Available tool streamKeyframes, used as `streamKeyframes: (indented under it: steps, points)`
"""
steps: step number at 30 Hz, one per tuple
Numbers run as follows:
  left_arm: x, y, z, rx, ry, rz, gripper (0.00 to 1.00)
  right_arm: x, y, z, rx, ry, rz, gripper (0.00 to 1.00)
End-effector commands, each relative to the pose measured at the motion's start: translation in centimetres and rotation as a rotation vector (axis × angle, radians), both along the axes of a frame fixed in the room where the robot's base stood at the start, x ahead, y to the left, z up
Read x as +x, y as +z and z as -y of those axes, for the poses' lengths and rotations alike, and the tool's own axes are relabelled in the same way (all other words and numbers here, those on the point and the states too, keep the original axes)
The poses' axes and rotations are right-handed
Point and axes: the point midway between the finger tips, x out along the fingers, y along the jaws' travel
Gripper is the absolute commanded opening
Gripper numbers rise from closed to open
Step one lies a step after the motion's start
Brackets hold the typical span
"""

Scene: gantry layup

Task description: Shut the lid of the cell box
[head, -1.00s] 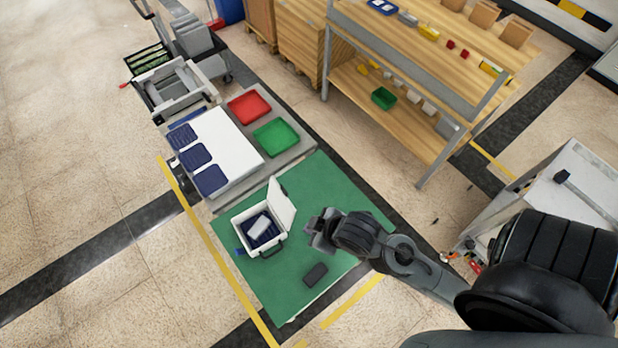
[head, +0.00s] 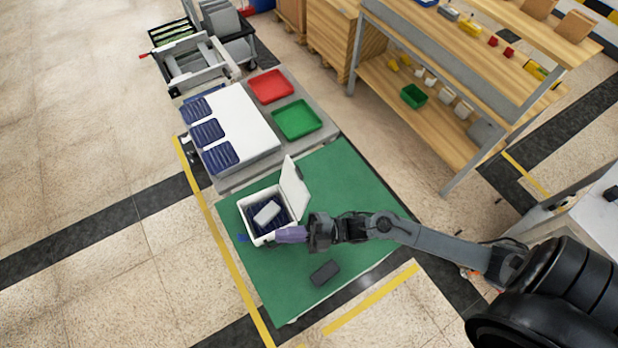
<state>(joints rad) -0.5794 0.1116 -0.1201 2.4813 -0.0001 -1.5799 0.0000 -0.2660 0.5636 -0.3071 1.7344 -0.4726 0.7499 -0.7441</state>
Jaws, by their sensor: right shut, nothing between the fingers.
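The white cell box (head: 248,206) stands on the green mat, with its lid (head: 294,186) up and open along the right side. Inside are dark blue slots and a pale grey block (head: 267,213). My right gripper (head: 281,235) comes in from the right, its purple-grey fingers shut and empty. The fingertips are at the box's near right corner, below the lid in the picture. I cannot tell whether they touch the box. My left gripper is not in view.
A dark grey block (head: 325,272) lies on the green mat (head: 370,205) near my right gripper. Behind the box, a grey platform holds a red tray (head: 270,86), a green tray (head: 298,119) and a white board with several blue racks. A wooden shelf stands back right.

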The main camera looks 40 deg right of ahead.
Motion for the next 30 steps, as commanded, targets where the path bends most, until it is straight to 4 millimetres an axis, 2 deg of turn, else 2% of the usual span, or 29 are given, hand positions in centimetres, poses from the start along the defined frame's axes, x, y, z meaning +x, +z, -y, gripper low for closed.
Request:
streamKeyframes:
  steps: [1,6,12,15,18,21,24,30]
  points:
    - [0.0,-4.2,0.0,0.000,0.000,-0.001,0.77,0.4,-4.2,2.4,-0.004,0.046,0.061,0.00]
    - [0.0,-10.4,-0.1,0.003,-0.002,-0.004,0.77,1.7,-8.7,10.4,0.007,0.147,0.207,0.00]
    - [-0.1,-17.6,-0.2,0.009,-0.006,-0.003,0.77,4.8,-11.4,20.2,-0.051,0.179,0.316,0.00]
    - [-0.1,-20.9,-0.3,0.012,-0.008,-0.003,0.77,6.3,-11.6,24.3,-0.099,0.173,0.362,0.00]
    - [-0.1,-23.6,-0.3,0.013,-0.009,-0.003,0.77,7.5,-11.4,27.5,-0.149,0.160,0.399,0.00]
    - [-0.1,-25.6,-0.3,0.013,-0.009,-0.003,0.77,8.5,-10.9,29.7,-0.194,0.146,0.431,0.00]
    - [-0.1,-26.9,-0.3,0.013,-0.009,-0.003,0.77,9.1,-10.3,30.9,-0.224,0.137,0.458,0.00]
    - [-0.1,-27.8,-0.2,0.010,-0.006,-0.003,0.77,9.8,-9.3,31.5,-0.250,0.127,0.488,0.00]
